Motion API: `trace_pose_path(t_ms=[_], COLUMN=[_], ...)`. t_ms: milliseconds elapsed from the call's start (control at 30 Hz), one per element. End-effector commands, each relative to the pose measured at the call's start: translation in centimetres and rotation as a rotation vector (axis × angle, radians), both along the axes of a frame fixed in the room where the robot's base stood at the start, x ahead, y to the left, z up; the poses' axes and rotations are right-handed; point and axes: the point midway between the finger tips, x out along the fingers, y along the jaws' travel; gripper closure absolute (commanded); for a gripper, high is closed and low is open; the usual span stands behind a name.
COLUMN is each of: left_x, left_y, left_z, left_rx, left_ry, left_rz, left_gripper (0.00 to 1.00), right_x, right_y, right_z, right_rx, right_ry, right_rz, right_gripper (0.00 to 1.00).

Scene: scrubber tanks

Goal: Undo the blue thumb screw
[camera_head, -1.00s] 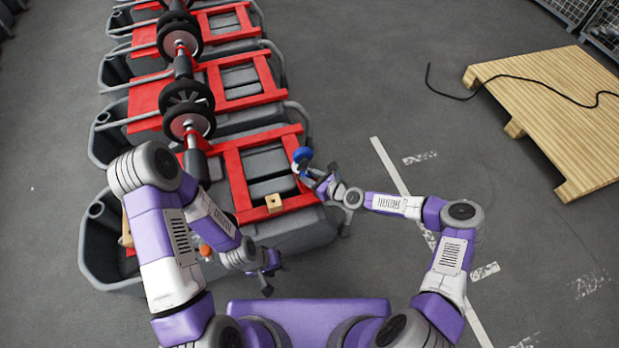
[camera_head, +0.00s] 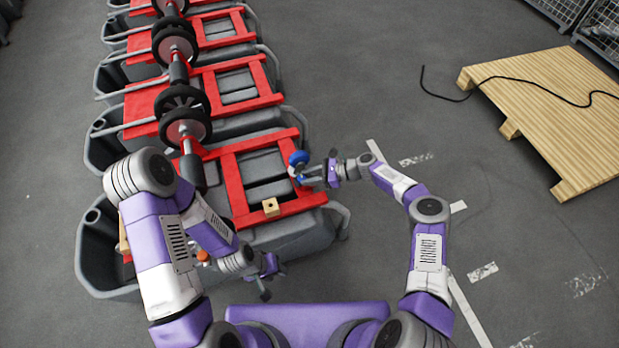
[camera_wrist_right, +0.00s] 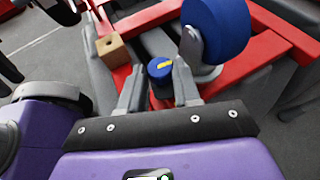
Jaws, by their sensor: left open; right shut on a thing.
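The blue thumb screw (camera_wrist_right: 160,68) is a short round knob with a yellow mark on its top, standing on the red frame (camera_wrist_right: 268,50). My right gripper (camera_wrist_right: 159,82) is shut on it, with one finger on each side of the knob. In the head view my right gripper (camera_head: 303,176) is at the right edge of the nearest red frame, just below a blue caster wheel (camera_head: 299,158), and partly hides the screw. My left gripper (camera_head: 266,273) is open and empty, low in front of the nearest grey tank (camera_head: 292,235).
The blue wheel (camera_wrist_right: 220,28) stands close beside my right gripper on a grey bracket. A wooden block with a hole (camera_head: 271,207) sits on the frame. More tanks line up behind. A wooden pallet (camera_head: 550,110) with a black cable lies right; floor between is clear.

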Motion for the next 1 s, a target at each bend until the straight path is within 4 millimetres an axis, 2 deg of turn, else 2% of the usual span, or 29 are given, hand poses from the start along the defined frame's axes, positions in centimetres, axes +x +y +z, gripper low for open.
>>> trace_pose_path(t_ms=[400, 900, 933, 1000], left_x=[0.00, 0.00, 0.00, -0.01], left_y=[0.00, -0.01, -0.01, 0.00], left_z=[-0.12, -0.13, -0.13, -0.13], left_rx=[0.000, 0.000, 0.000, 0.000], left_ry=[0.000, 0.000, 0.000, 0.000], left_rz=[0.000, 0.000, 0.000, 0.000], left_gripper=[0.57, 0.57, 0.57, 0.57], right_x=[0.16, 0.09, 0.09, 0.12], right_y=[-0.11, -0.10, -0.10, -0.08], right_z=[-0.56, -0.69, -0.69, -0.62], right_rx=[-0.011, -0.013, -0.013, -0.011], right_ry=[0.003, 0.004, 0.004, 0.003], right_rz=[0.091, 0.102, 0.102, 0.101], right_gripper=[0.98, 0.98, 0.63, 0.52])
